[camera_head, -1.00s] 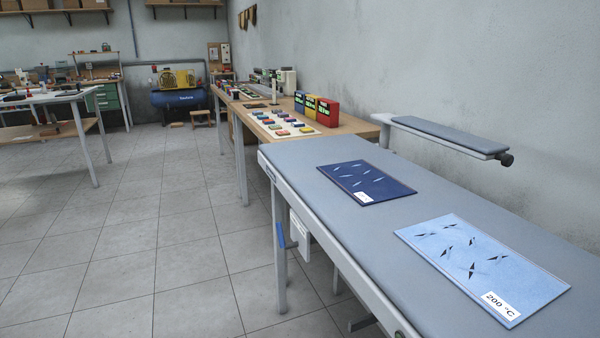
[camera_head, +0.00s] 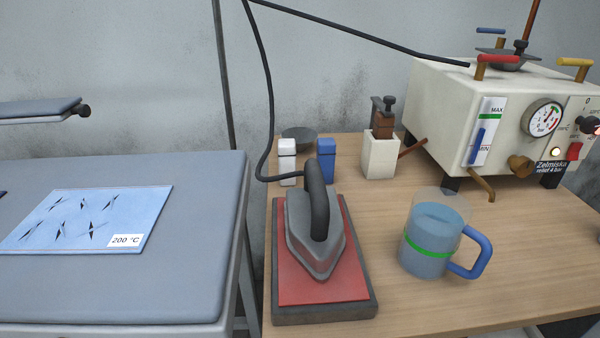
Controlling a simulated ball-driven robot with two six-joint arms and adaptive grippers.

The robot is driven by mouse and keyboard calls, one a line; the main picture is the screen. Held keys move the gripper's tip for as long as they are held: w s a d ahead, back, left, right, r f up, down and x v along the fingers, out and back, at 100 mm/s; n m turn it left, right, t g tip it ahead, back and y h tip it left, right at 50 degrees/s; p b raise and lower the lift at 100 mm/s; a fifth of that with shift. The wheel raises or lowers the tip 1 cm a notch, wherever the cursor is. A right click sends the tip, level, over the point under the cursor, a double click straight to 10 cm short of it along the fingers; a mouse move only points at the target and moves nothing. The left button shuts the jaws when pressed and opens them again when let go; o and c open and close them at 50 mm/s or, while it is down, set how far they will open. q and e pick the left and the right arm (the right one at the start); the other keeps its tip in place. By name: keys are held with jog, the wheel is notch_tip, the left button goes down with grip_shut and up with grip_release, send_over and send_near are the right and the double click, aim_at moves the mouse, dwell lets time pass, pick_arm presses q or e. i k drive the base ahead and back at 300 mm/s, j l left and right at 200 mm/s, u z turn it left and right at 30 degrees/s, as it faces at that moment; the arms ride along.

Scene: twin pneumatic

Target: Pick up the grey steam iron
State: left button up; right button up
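The grey steam iron (camera_head: 316,232) stands flat on a red pad with a dark frame (camera_head: 325,313), near the left edge of a wooden table. Its black handle (camera_head: 318,198) is on top, and its pointed tip faces toward me. A black cord runs from the handle's back end up to the top of the picture. Neither of my grippers shows in the head view.
A clear jug of water (camera_head: 432,235) with a blue handle stands right of the iron. A cream steam boiler (camera_head: 445,95) is at the back right. A white container (camera_head: 379,155) and small bottles stand behind. A grey ironing board (camera_head: 120,285) is at left.

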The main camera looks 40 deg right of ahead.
aim_at(314, 223)
jog(key=l+z, duration=0.1)
jog(key=z, duration=0.95)
jog(key=l, duration=0.2)
